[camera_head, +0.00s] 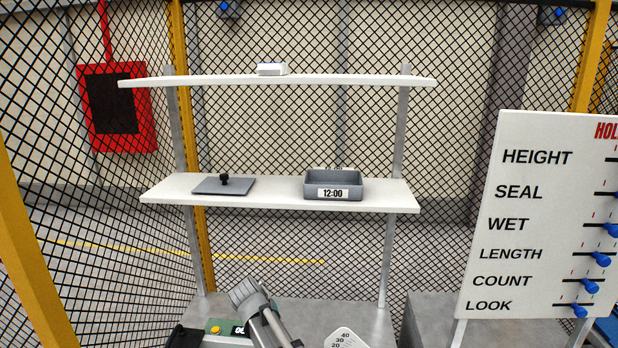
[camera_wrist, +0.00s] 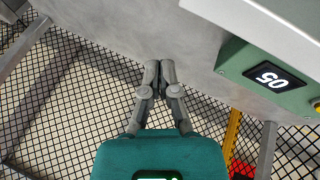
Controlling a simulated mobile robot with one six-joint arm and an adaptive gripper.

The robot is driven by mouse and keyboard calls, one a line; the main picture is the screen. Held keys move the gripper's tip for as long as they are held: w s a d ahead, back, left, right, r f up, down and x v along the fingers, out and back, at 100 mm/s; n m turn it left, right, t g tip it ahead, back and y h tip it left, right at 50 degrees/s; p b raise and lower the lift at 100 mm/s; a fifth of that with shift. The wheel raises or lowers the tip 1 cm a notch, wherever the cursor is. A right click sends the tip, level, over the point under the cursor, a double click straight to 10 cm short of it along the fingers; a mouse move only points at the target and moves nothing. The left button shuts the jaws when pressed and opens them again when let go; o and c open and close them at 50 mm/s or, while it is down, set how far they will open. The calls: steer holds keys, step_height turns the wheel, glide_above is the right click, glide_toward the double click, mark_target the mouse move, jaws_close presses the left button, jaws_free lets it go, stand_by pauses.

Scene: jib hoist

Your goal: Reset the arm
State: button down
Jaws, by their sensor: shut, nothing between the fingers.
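My gripper (camera_wrist: 160,66) shows in the wrist view with its two grey fingers together and nothing between them. Its tips are over a grey surface beside a green box with a display reading 05 (camera_wrist: 268,76). In the head view, part of my arm shows at the bottom middle, in front of the grey bench (camera_head: 330,318); the fingertips cannot be made out there.
A two-level white shelf holds a flat grey lid with a black knob (camera_head: 223,184), a grey bin labelled 12:00 (camera_head: 333,187) and a small white box (camera_head: 271,69). A slider board (camera_head: 530,235) stands at right. Black mesh fencing surrounds the area.

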steer(key=s+d+g, duration=0.1)
steer(key=d, duration=0.3)
steer(key=s+d+p, duration=0.1)
steer(key=s+d, duration=0.1)
steer(key=d, duration=0.3)
steer(key=s+d+m+g+y, duration=0.1)
steer(key=s+d, duration=0.1)
steer(key=d, duration=0.2)
steer(key=shift+s+d+g, duration=0.2)
steer(key=shift+d+g, duration=0.1)
steer(key=shift+d, duration=0.1)
steer(key=s+d+y, duration=0.1)
steer(key=s+d, duration=0.2)
steer(key=s+d+m+g+p, duration=0.1)
steer(key=s+d, duration=0.2)
steer(key=d, duration=0.1)
steer(key=s+d+g+y+p, duration=0.1)
steer(key=s+d, duration=0.2)
steer(key=d, duration=0.1)
steer(key=shift+s+d+r+y, duration=0.2)
steer(key=shift+r+y, duration=0.1)
steer(key=shift+r, duration=0.1)
steer(key=shift+s+d+m, duration=0.3)
steer(key=shift+s+d, duration=0.2)
steer(key=shift+w, duration=0.1)
